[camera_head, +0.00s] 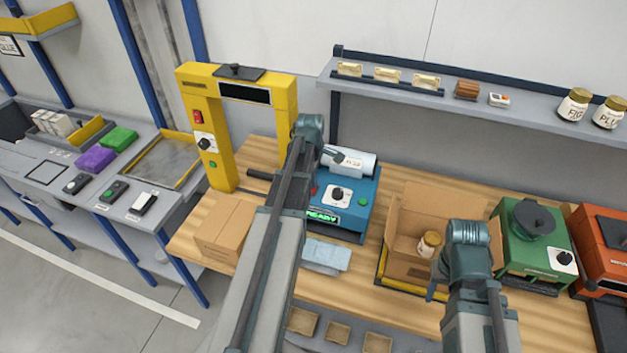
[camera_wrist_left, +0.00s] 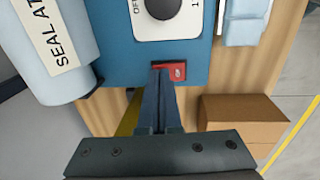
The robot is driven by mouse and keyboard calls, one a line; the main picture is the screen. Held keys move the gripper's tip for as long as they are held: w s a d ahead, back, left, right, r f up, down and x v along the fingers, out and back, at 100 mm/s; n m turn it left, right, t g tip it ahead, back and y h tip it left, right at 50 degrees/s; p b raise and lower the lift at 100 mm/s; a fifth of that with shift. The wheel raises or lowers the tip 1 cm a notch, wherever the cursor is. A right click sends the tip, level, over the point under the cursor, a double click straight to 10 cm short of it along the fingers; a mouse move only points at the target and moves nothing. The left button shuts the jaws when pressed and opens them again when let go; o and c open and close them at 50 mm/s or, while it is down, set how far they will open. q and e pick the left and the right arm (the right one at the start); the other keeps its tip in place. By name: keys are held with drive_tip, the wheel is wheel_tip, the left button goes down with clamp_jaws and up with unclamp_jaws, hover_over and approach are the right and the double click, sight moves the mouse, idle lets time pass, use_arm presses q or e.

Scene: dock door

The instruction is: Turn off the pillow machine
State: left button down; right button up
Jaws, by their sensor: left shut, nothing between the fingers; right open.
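The pillow machine (camera_head: 352,214) is a blue unit on the wooden bench with a white film roll (camera_head: 352,162) on it. Its green display (camera_head: 322,216) reads READY. A black knob (camera_head: 338,194) on a white plate faces up, marked OFF and 1 in the left wrist view; its pointer is unclear. A red switch (camera_wrist_left: 180,72) sits at the machine's edge. My left gripper (camera_wrist_left: 162,70) is shut and empty, its tips at or right beside the red switch; contact is unclear. My right gripper (camera_head: 436,276) is open, beside the open carton, mostly hidden.
A closed cardboard box (camera_head: 228,228) and a yellow portal (camera_head: 208,130) stand left of the machine. Flat pale-blue pillows (camera_head: 326,256) lie in front. An open carton (camera_head: 410,230) holding a jar (camera_head: 430,243) and a green machine (camera_head: 535,250) stand right. A shelf (camera_head: 470,100) runs behind.

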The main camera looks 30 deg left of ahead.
use_arm(q)
drive_tip(key=shift+f, duration=0.2)
drive_tip(key=shift+s, duration=0.15)
drive_tip(key=shift+s+d+r, duration=0.15)
drive_tip(key=shift+s+r, duration=0.05)
drive_tip(key=shift+s, duration=0.45)
idle(0.3)
drive_tip(key=shift+r+p, duration=0.85)
wheel_tip(320, 180, up, 12)
drive_tip(key=s+p, duration=0.1)
drive_tip(key=p, duration=1.1)
drive_tip(key=shift+s+d, duration=0.2)
drive_tip(key=shift+s, duration=0.05)
